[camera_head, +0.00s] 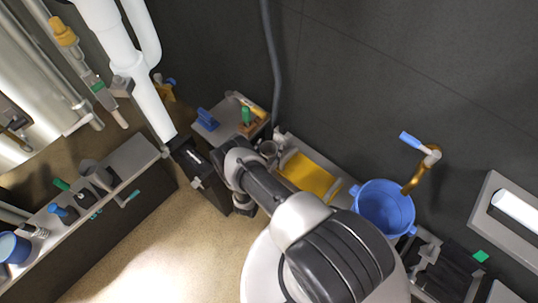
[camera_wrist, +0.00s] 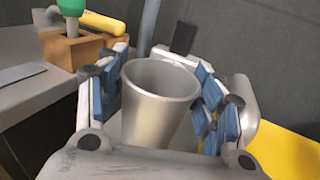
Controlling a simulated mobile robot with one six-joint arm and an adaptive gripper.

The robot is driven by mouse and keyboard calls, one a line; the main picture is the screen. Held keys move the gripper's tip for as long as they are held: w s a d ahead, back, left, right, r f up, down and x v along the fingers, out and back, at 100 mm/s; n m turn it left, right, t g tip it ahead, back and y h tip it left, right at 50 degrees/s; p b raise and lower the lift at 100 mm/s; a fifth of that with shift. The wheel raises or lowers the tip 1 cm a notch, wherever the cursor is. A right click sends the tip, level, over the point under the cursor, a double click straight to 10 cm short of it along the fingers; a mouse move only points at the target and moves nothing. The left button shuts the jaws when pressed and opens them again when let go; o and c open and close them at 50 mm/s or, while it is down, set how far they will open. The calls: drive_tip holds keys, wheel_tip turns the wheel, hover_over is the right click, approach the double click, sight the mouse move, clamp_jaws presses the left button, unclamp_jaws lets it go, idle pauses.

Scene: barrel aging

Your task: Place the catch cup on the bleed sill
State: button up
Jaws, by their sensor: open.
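A grey metal cup (camera_wrist: 158,100), which looks like the catch cup, stands upright between the fingers of my gripper (camera_wrist: 163,78) in the wrist view. The blue-padded fingers are open on either side of it. Its mouth faces up and its inside looks empty. What its base rests on is hidden. In the head view the cup (camera_head: 267,148) shows small at the end of my arm, beside my gripper (camera_head: 258,155). I cannot tell which surface is the bleed sill.
A grey ledge (camera_head: 213,135) holds a blue item and a wooden block (camera_head: 252,124) with a green-topped tool; the block also shows in the wrist view (camera_wrist: 75,48). A yellow panel (camera_head: 305,177) and a blue bucket (camera_head: 384,208) under a tap are right. A dark wall stands behind.

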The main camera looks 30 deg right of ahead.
drive_tip(key=shift+c, duration=0.4)
drive_tip(key=c, duration=0.8)
drive_tip(key=shift+o, duration=0.2)
